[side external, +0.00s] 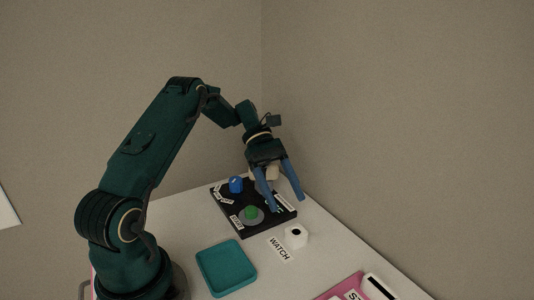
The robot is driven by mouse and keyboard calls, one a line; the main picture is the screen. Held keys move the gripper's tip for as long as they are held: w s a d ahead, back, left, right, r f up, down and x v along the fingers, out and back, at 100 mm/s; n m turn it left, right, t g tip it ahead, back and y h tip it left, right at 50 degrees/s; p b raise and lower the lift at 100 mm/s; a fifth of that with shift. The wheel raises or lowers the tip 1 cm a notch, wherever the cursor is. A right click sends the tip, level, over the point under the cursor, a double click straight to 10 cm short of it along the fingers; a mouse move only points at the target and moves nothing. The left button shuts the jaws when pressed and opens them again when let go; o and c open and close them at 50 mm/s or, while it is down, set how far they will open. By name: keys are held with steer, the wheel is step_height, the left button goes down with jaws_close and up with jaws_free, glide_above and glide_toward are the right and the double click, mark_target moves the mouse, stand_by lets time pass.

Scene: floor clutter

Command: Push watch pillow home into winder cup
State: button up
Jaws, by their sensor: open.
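My gripper (288,204) is open, its two blue fingers spread and pointing down over the right side of a black board (258,228). A small cream block (272,174) shows between the fingers, high up near the palm; I cannot tell whether it is on the board behind or touches the gripper. A white cube (296,236) with a dark round opening stands on the table beside a WATCH label (279,249), in front of the board. I cannot tell for sure which pieces are the watch pillow and the winder cup.
The board carries a blue knob-like piece (236,185), a green round piece (251,212) on a grey disc, and several white labels. An empty teal tray (226,286) lies in front. A pink item (343,287) and a white-and-black item (380,286) lie at lower right.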

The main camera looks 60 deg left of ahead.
step_height(320, 180, up, 8)
steer(key=m+y, duration=0.1)
steer(key=m, duration=0.1)
steer(key=s+d+r+m+y, duration=0.2)
steer(key=s+d+r+m, duration=0.1)
steer(key=d, duration=0.2)
steer(key=s+d+r+m+t+y, duration=0.1)
steer(key=s+d+r+m+y, duration=0.2)
steer(key=s+d+r, duration=0.1)
steer(key=shift+s+d+m, duration=0.25)
steer(key=shift+d+m, duration=0.05)
steer(key=shift+d, duration=0.45)
stand_by(0.5)
